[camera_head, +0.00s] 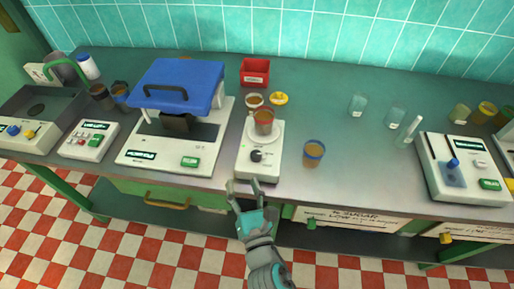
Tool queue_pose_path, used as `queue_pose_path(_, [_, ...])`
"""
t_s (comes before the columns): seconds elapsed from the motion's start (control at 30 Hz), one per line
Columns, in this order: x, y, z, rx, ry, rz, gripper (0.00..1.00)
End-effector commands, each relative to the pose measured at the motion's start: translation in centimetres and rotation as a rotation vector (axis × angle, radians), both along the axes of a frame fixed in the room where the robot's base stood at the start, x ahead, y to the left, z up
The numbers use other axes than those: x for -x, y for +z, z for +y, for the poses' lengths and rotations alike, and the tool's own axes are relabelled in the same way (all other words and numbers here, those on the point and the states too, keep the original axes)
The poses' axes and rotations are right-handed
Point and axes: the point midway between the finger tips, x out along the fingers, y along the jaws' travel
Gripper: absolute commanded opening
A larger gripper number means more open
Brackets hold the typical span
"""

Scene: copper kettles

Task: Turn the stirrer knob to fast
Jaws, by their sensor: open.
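The stirrer (262,166) is a white box near the front edge of the counter, in the middle of the head view. Its black knob (256,156) sits on the front part of its top. Its pointer and any speed marks are too small to read. A beaker of brown liquid (264,125) with a red rim stands on the stirrer's plate behind the knob. My gripper (243,186) is open and empty at the counter's front edge, just in front of the stirrer and apart from the knob.
A blue-rimmed cup (313,154) stands close to the right of the stirrer. A white machine with a blue lid (184,88) stands to its left. A red box (255,71) and a yellow dish (279,98) are behind.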

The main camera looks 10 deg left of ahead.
Motion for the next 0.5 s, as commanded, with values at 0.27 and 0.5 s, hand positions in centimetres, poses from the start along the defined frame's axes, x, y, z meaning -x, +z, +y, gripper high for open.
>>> queue_pose_path(0.27, [0.6, 0.5, -4.6, 0.316, -0.145, -0.067, 0.58])
queue_pose_path(0.5, [-1.6, 0.6, -4.2, 0.322, -0.15, -0.069, 0.58])
